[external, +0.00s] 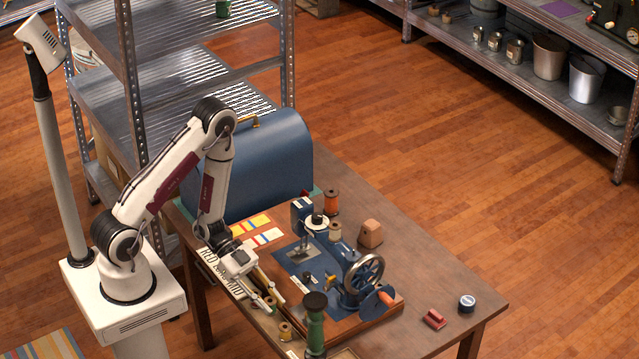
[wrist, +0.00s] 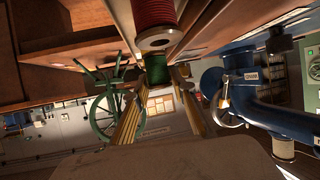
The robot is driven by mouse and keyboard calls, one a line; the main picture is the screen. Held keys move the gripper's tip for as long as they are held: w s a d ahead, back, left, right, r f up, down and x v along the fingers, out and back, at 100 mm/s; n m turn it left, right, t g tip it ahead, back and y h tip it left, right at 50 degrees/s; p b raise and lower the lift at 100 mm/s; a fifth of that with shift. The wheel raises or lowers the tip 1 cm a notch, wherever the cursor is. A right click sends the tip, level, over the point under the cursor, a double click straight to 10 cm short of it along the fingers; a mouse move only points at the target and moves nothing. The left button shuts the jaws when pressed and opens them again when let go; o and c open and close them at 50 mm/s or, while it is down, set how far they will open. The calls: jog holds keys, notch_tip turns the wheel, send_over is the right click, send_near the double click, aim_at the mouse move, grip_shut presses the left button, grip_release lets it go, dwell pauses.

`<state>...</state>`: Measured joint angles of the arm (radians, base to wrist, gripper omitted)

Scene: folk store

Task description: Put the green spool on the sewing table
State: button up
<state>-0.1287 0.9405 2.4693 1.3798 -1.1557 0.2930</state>
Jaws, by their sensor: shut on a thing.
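The green spool (wrist: 158,72) is between the fingertips of my gripper (wrist: 158,80) in the wrist view. My gripper (external: 268,294) is shut on it. In the external view my gripper points down and to the right, low by the near left edge of the sewing table (external: 455,285). The spool is small there and partly hidden by the fingers, and I cannot tell whether it touches the surface below.
A blue sewing machine (external: 340,272) on a wooden base stands right of my gripper. A dark-topped green object (external: 315,325) and a small yellowish spool (external: 285,331) stand close by. A blue cover (external: 255,165) fills the table's back left. The right side is fairly clear.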

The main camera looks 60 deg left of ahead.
jog(key=shift+f, duration=1.65)
jog(key=shift+f, duration=0.15)
jog(key=o, duration=0.8)
jog(key=shift+c, duration=0.2)
jog(key=shift+a, duration=0.1)
jog(key=shift+r+v, duration=0.15)
jog(key=shift+v, duration=1.35)
jog(key=shift+r+v, duration=0.15)
jog(key=shift+v, duration=1.35)
jog(key=shift+a+r, duration=0.35)
jog(key=shift+a, duration=0.25)
jog(key=shift+c, duration=0.7)
